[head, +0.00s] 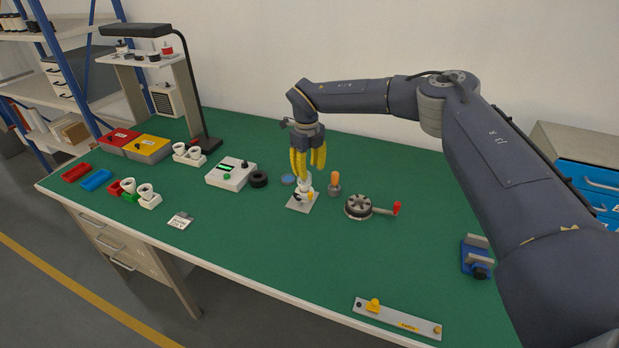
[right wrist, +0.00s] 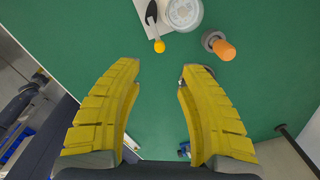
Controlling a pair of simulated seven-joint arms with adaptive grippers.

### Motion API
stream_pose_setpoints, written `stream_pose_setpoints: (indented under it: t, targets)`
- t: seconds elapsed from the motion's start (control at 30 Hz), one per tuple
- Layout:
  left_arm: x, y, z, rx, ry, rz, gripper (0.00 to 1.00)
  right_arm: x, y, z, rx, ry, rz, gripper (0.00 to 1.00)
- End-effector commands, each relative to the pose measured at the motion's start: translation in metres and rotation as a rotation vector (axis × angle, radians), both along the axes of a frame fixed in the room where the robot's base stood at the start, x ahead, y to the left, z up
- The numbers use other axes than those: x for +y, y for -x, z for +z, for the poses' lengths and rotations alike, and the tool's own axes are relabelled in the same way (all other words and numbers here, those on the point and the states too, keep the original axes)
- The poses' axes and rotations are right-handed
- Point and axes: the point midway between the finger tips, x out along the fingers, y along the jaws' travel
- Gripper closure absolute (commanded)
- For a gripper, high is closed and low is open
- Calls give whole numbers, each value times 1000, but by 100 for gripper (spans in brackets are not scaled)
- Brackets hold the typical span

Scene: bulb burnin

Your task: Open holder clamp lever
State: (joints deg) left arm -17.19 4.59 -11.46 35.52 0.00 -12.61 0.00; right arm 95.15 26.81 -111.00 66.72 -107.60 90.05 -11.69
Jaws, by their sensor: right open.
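The holder is a pale plate (head: 297,205) with a white round part (head: 305,184) standing on it, near the middle of the green table. Its clamp lever has a yellow knob (head: 310,196), which also shows in the right wrist view (right wrist: 159,46). There the lever runs from the plate to the knob, which lies just beyond the fingertips. My right gripper (head: 308,168) points down above the holder with its yellow fingers apart; its opening in the right wrist view (right wrist: 162,70) is empty. The head view does not clearly show the gap to the holder. My left gripper is not in view.
An orange-topped piece (head: 334,183) stands close right of the holder. A round device with a red-handled crank (head: 359,207) is further right. A black ring (head: 258,179) and a tester box (head: 231,174) are left. The table's front middle is clear.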

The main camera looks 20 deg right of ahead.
Motion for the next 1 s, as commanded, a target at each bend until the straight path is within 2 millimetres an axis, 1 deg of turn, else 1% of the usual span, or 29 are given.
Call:
stream_pose_setpoints:
  t: [0.1, 0.23, 0.63, 0.73, 0.77, 0.87, 0.97, 1.0]
  targets:
    - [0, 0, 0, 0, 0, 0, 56, 0, 0, 8, 0, 0, -1, 61]
    - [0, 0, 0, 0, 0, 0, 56, 1, 0, 11, 0, 0, 0, 61]
    - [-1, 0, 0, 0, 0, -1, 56, 1, 0, 12, 0, 0, 0, 61]
    - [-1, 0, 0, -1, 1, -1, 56, 5, 0, 9, -1, -8, 9, 61]
    - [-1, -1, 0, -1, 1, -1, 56, 8, 0, 6, -4, -15, 16, 61]
    - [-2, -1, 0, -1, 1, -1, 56, 30, -2, -11, -17, -58, 64, 61]
    - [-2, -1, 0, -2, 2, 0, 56, 66, -3, -36, -46, -138, 138, 61]
    - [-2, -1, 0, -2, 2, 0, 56, 85, -3, -47, -63, -181, 171, 61]
